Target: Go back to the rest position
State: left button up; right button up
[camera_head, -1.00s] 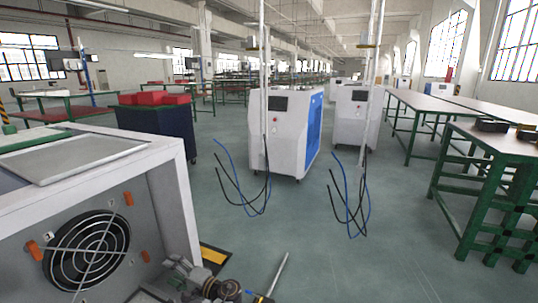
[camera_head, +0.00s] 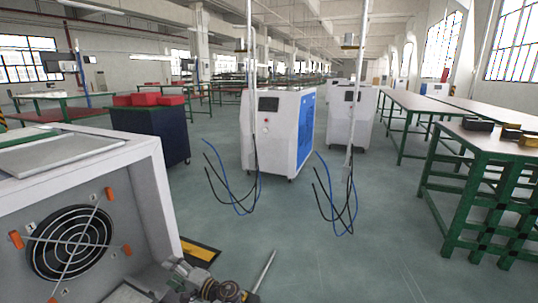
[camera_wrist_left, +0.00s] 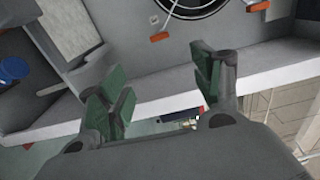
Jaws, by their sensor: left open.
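My left gripper (camera_wrist_left: 162,80) shows in the left wrist view with its two green-padded fingers spread apart. Nothing is between them. It is in front of the grey and white generator housing (camera_wrist_left: 130,115), and I cannot tell how far away. The open white housing (camera_head: 150,185) stands at the left of the head view, with a round black fan (camera_head: 70,243) on its inner wall and orange clips around it. No clear outline of the left fingers shows in the head view. My right gripper is not in view.
Dark metal parts (camera_head: 205,285) and a thin rod (camera_head: 263,270) show at the bottom edge. Dark cables (camera_head: 235,190) hang ahead, near a white cabinet (camera_head: 270,140). Green-framed tables (camera_head: 490,165) stand right. A dark blue cart (camera_head: 150,135) stands behind the housing.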

pick_arm(q)
jog(key=w+d+f+n+h, duration=0.1)
jog(key=w+d+f+h, duration=0.25)
jog(key=d+h, duration=0.5)
jog(key=s+d+f+h, duration=0.3)
jog(key=s+d+h, duration=0.5)
jog(key=s, duration=0.1)
jog(key=s+f+g, duration=0.1)
jog(key=s+f, duration=0.4)
jog(key=s, duration=0.4)
jog(key=s+a+f+g, duration=0.1)
jog(key=s+f+g, duration=0.1)
jog(key=s+f, duration=0.4)
jog(key=s+f+n+g+h, duration=0.1)
jog(key=s+f, duration=0.4)
jog(key=s, duration=0.7)
jog(key=shift+a+f+g+p, duration=0.35)
jog(key=shift+f+g+p, duration=0.1)
jog(key=shift+g, duration=0.15)
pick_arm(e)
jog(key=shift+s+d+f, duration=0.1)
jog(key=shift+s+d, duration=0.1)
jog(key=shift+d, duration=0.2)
